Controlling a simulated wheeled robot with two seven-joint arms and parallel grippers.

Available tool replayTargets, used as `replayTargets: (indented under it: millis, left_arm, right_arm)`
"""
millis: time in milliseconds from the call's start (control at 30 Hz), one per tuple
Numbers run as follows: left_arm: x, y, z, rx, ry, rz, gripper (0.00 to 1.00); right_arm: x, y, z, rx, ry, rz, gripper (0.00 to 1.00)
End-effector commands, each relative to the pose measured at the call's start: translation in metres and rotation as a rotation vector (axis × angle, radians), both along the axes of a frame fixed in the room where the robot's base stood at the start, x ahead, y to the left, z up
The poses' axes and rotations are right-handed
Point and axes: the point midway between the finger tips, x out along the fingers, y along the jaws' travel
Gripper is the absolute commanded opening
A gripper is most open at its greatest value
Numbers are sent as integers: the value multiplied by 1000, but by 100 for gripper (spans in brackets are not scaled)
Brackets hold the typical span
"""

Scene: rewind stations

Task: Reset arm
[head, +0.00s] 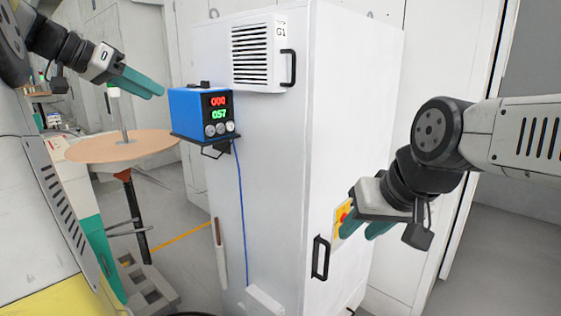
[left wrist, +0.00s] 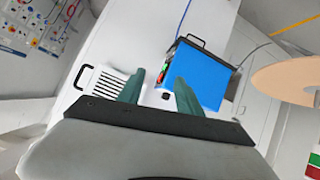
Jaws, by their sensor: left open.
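My left gripper (head: 158,91) is at the upper left in the head view, its teal fingers pointing right toward the blue box (head: 187,112). In the left wrist view its fingers (left wrist: 161,82) are spread with nothing between them, and the blue box (left wrist: 204,80) lies beyond the right finger. The box shows red and green digits and three knobs. My right gripper (head: 366,230) is at the cabinet's right side, its teal fingers apart and seemingly empty. A yellow plate with a red button (head: 343,216) is partly hidden behind it; I cannot tell whether they touch.
A white cabinet (head: 275,170) stands in the middle, with a vent panel marked G1 (head: 258,55) and a black handle (head: 320,258). A round tan disc (head: 110,147) on a stand is at left. A blue cable (head: 241,215) hangs from the box.

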Motion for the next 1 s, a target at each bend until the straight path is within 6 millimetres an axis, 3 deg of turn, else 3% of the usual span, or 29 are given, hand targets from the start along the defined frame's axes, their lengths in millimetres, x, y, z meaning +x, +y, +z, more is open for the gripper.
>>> replayTargets:
  millis: [167, 267, 400, 500, 600, 733, 867, 1000]
  left_arm:
    - [-24, -49, -29, 5, 145, 56, 42]
    - [-49, -80, -54, 23, 241, 109, 42]
    - [-100, -123, -103, 79, 363, 212, 42]
    - [-137, -144, -140, 124, 407, 286, 42]
    - [-168, -155, -173, 161, 416, 345, 42]
    - [-194, -163, -204, 186, 401, 394, 42]
    - [-206, -165, -220, 195, 388, 419, 42]
    - [-209, -165, -224, 196, 385, 426, 42]
  right_arm:
    - [0, 0, 0, 0, 0, 0, 36]
    - [0, 0, 0, 0, 0, 0, 36]
    - [0, 0, 0, 0, 0, 0, 36]
    - [0, 0, 0, 0, 0, 0, 36]
    - [0, 0, 0, 0, 0, 0, 36]
    - [0, 0, 0, 0, 0, 0, 36]
    - [0, 0, 0, 0, 0, 0, 36]
    - [0, 0, 0, 0, 0, 0, 36]
